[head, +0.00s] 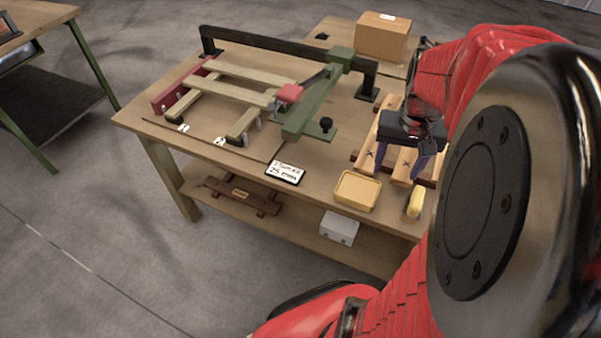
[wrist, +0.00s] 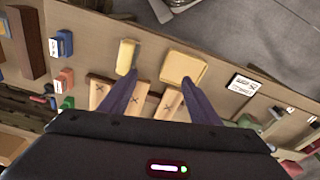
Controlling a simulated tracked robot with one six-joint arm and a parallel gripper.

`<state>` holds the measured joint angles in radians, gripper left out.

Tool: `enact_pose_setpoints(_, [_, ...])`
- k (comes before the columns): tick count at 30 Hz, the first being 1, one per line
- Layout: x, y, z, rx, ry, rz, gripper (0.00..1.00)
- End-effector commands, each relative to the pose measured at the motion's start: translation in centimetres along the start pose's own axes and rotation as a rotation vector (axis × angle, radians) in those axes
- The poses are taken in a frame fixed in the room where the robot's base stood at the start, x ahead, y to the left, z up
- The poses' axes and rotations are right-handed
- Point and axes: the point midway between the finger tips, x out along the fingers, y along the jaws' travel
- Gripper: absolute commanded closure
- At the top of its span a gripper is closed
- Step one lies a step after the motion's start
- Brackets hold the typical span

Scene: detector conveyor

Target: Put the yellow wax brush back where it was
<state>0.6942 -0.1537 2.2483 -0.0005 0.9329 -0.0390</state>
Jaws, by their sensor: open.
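The yellow wax brush (head: 415,203) lies at the front right edge of the workbench (head: 330,205). In the wrist view the yellow brush (wrist: 126,57) is beside the tip of my left finger; I cannot tell whether they touch. My gripper (head: 399,172) is open, pointing down above wooden pieces marked with X, behind the brush in the head view. In the wrist view my gripper (wrist: 160,77) has nothing between its fingers. A shallow yellow tray (head: 357,190) sits left of the brush, and also shows in the wrist view (wrist: 183,67).
X-marked wooden pieces (head: 402,163) lie under my gripper. A white label card (head: 286,172) lies left of the tray. A green clamp (head: 312,112) and wooden frame (head: 230,90) fill the bench's left and middle. A cardboard box (head: 383,37) stands at the back.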

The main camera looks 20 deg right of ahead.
Motion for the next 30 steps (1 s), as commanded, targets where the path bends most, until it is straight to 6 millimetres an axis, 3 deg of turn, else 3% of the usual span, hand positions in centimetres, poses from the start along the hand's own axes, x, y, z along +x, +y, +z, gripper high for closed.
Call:
enact_pose_setpoints(1, [-0.9,-1.7,0.5,-0.044,0.026,-0.005,0.43])
enact_pose_setpoints(6, [-3.3,-6.3,2.3,-0.166,0.098,-0.026,0.43])
enact_pose_setpoints(15, [-6.9,-13.1,7.1,-0.381,0.225,-0.087,0.43])
enact_pose_setpoints(24, [-9.4,-17.5,12.7,-0.575,0.336,-0.173,0.43])
enact_pose_setpoints(30, [-9.9,-18.4,14.3,-0.627,0.365,-0.201,0.43])
